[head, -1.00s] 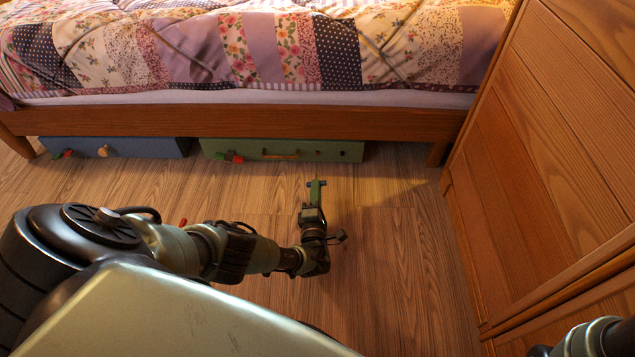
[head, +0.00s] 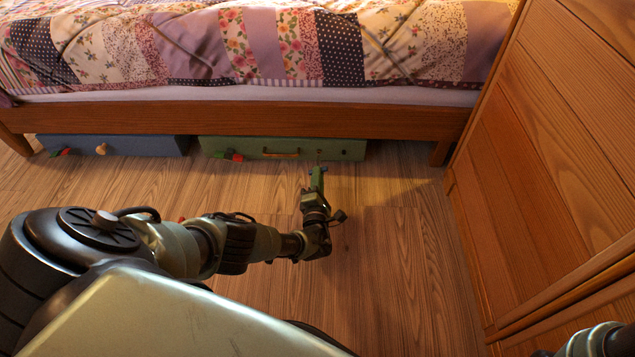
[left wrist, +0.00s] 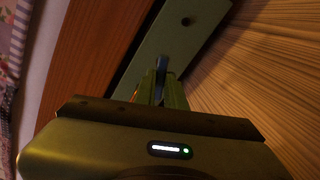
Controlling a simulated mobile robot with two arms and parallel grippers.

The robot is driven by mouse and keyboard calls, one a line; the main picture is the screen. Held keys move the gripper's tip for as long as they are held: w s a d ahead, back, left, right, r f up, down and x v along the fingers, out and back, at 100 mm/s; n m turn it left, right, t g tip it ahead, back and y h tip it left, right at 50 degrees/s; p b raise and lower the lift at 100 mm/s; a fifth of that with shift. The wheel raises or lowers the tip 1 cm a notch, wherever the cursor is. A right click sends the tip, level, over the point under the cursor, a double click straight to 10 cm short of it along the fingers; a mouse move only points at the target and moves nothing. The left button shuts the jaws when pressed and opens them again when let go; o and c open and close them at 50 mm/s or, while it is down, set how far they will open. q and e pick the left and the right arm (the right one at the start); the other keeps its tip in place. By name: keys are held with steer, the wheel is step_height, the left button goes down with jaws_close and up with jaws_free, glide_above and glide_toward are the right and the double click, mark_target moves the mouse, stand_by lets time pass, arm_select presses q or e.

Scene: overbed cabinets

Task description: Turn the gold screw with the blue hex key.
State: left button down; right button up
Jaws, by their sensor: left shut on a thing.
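My left gripper (head: 317,180) is low over the floor in front of the green drawer (head: 220,147) under the bed, its fingers pointing at the drawer front. In the left wrist view the left gripper (left wrist: 161,90) is shut on a narrow blue piece, the blue hex key (left wrist: 161,65), which points toward the drawer face (left wrist: 200,12). A small dark round spot (left wrist: 186,21) shows on that face, beyond the key's tip; I cannot tell if it is a hole or a screw head. I cannot make out the gold screw. My right gripper is not visible.
The green drawer has a wooden handle (head: 281,153) and a red piece (head: 237,157). A blue drawer (head: 150,146) stands left of it. The bed rail (head: 240,121) overhangs both. A wooden cabinet (head: 540,170) bounds the right side. The floor (head: 400,230) between is clear.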

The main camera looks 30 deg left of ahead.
arm_select(q)
steer(key=n, duration=0.3)
steer(key=shift+f+n+b, duration=0.1)
steer(key=shift+n+b, duration=0.3)
steer(key=n+b, duration=0.1)
steer(key=n, duration=0.2)
steer(key=shift+n, duration=0.3)
steer(key=n+b, duration=0.2)
steer(key=n, duration=0.3)
steer(key=shift+f+n, duration=0.1)
steer(key=shift+n, duration=0.3)
steer(key=n+b, duration=0.2)
steer(key=n, duration=0.3)
steer(key=shift+b, duration=0.4)
steer(key=n+b, duration=0.1)
steer(key=n, duration=0.3)
steer(key=shift+r+b, duration=0.2)
steer(key=shift+b, duration=0.1)
steer(key=shift+x, duration=0.9)
